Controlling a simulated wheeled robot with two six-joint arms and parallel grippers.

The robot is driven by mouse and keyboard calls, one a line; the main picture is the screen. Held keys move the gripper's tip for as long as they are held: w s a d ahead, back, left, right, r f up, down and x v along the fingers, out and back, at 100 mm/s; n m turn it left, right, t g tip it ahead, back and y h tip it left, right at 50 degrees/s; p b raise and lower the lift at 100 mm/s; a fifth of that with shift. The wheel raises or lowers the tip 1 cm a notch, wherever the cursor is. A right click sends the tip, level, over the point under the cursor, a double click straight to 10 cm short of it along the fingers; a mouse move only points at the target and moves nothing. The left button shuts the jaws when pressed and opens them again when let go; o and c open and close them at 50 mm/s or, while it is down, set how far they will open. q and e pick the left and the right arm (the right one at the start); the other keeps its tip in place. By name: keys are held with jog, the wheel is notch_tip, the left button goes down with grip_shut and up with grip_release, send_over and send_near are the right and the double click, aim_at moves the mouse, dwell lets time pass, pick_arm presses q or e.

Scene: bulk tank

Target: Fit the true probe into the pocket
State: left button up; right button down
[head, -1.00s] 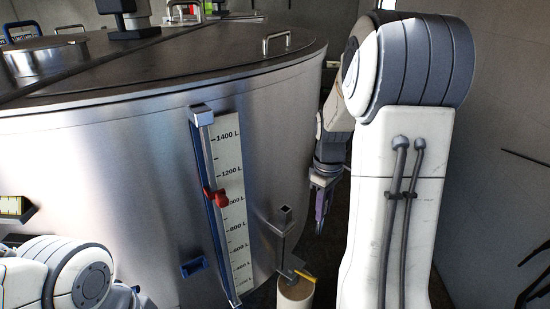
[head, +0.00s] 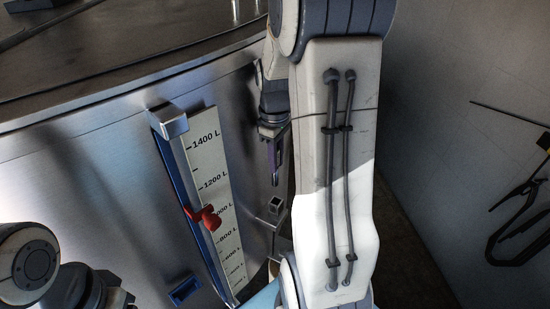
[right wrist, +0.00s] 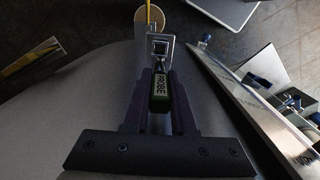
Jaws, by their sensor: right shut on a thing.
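My right gripper (head: 275,165) hangs beside the tank wall, just above the square metal pocket (head: 276,205). In the head view a small gap shows between the gripper's lower end and the pocket; the probe's tip is too small to tell apart there. My left arm shows at the lower left, but its gripper is not visible.
The steel tank (head: 90,190) fills the left side. A litre scale (head: 215,190) with a red slider (head: 204,217) and a blue-edged rail runs down its wall, left of the pocket. A dark frame (head: 520,215) is at the right wall.

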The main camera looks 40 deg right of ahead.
aim_at(277, 177)
jog(key=shift+s, duration=0.1)
jog(key=shift+s+f+b, duration=0.1)
jog(key=shift+f+b, duration=1.9)
jog(key=shift+f, duration=0.95)
jog(key=shift+p, duration=0.5)
jog(key=shift+f+b, duration=2.8)
jog(key=shift+f, duration=1.1)
jog(key=c, duration=0.7)
grip_release()
jog(key=shift+o, duration=0.2)
jog(key=r, duration=0.5)
jog(key=r+b, duration=0.1)
jog(key=r, duration=0.4)
jog(key=shift+w+r, duration=0.2)
jog(key=shift+r, duration=0.1)
